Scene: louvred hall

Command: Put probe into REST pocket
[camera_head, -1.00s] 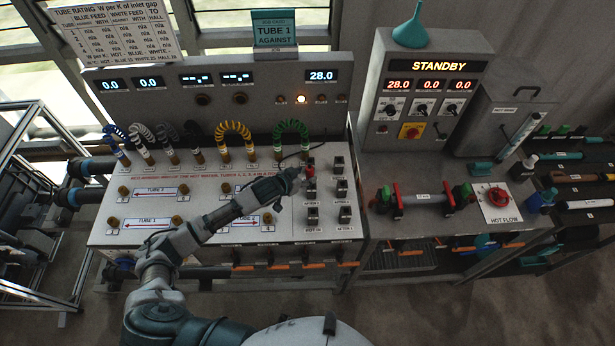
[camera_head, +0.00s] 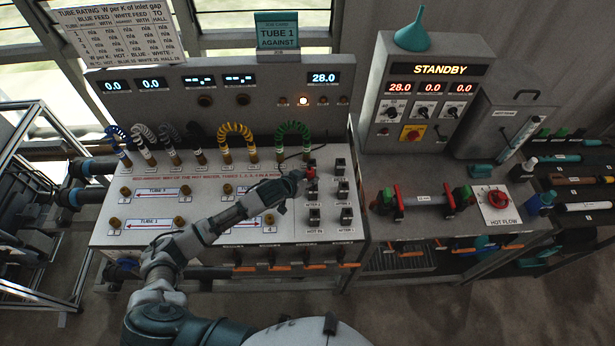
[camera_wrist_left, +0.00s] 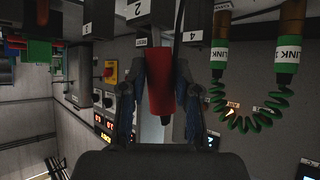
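The probe has a red grip (camera_head: 311,172); it also fills the middle of the left wrist view (camera_wrist_left: 159,82). It stands at the upper left of a group of dark pockets on the sloped bench panel. My left gripper (camera_head: 306,174) reaches it from the left. In the wrist view its two fingers (camera_wrist_left: 159,90) lie close along both sides of the red grip and appear shut on it. My right gripper is not in view.
Coiled green (camera_head: 294,128) and yellow (camera_head: 237,130) link hoses rise behind the pockets. A display panel (camera_head: 215,95) stands at the back. Right of the bench are the STANDBY console (camera_head: 425,95), a clamped tube (camera_head: 425,200) and a red HOT FLOW knob (camera_head: 497,197).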

